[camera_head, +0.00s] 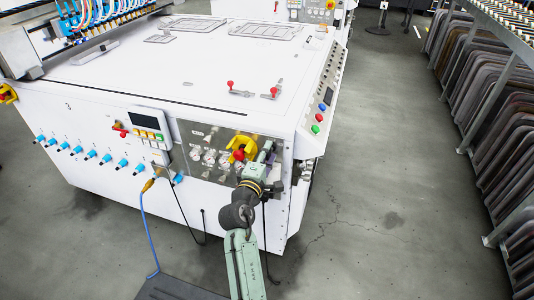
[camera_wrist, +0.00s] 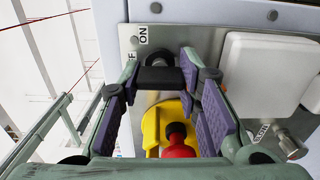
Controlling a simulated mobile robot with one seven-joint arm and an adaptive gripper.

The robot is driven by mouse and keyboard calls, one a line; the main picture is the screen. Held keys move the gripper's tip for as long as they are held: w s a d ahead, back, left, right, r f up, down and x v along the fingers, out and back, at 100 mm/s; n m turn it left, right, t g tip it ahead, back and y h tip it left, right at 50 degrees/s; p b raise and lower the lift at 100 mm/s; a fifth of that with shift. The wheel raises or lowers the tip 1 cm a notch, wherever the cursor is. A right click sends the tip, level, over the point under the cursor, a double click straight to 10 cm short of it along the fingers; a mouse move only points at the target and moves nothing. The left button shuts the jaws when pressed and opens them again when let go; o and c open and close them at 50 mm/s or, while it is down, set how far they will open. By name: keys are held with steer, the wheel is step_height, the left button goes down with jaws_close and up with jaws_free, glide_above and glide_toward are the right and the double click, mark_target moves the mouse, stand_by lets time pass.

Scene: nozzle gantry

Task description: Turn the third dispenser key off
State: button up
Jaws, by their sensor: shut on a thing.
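My gripper (camera_head: 266,153) is at the right end of the metal panel (camera_head: 221,134) on the white machine's front. In the wrist view, my gripper (camera_wrist: 160,76) has its purple-padded fingers closed on a dark, rounded knob or key (camera_wrist: 160,80). An ON/OFF label (camera_wrist: 140,42) is on the plate just above it. A yellow switch (camera_wrist: 152,128) with a red knob (camera_wrist: 178,138) lies below, between the fingers. The same yellow switch (camera_head: 240,144) shows in the head view, left of my gripper. I cannot tell which of these is the third dispenser key.
Round fittings (camera_head: 209,157) sit on the panel's left part. Blue valves (camera_head: 106,158) line the machine front, and a control box (camera_head: 149,121) hangs above them. A white box (camera_wrist: 265,68) stands close right of my fingers. The floor (camera_head: 370,190) is open to the right.

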steer(key=o, duration=1.2)
steer(key=shift+c, duration=0.2)
steer(key=v, duration=1.2)
